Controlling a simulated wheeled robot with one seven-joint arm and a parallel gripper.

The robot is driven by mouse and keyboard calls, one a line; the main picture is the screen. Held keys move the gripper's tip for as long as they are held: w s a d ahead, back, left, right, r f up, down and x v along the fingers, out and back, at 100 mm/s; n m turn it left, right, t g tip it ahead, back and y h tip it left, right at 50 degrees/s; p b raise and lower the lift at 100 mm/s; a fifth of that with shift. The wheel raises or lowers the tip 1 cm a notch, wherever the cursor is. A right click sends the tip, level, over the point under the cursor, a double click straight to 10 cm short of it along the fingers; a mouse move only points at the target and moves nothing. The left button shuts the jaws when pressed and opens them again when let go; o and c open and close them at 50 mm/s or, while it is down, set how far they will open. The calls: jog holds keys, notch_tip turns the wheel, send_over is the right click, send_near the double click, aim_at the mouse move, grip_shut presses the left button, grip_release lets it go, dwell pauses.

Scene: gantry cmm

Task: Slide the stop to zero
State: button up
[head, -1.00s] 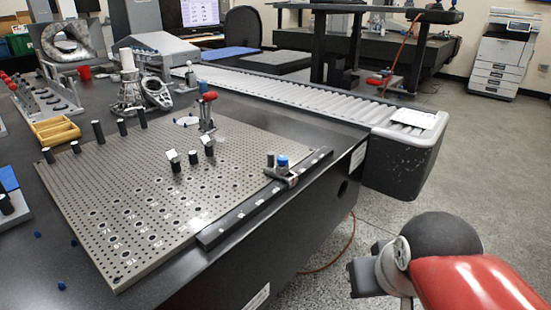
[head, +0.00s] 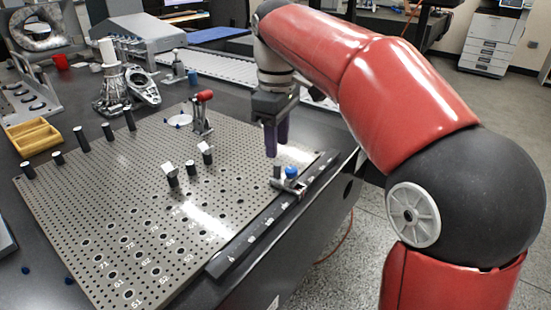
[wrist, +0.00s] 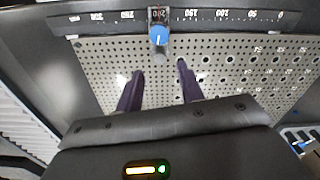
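The stop is a small clamp block with a blue knob (head: 291,173), mounted on the black scale rail (head: 262,228) along the right edge of the perforated plate. In the wrist view the stop (wrist: 159,42) sits at about the 200 mark, and the zero mark (wrist: 281,17) is at the rail's right end. My gripper (head: 276,153) hangs over the plate just behind and left of the stop in the head view, pointing down. In the wrist view its two purple fingers (wrist: 160,69) are apart with only plate between them. The stop lies beyond the fingertips, not between them.
The perforated plate (head: 120,215) carries several black pins, two white-topped posts (head: 170,172) and a red-handled clamp (head: 203,110). A yellow tray (head: 33,137) and metal parts stand at the back left. The rail from the stop to its near end is clear.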

aim_at(277, 164)
notch_tip(277, 164, down, 6)
jog(key=shift+r+b, duration=0.1)
jog(key=shift+b, duration=0.3)
grip_shut()
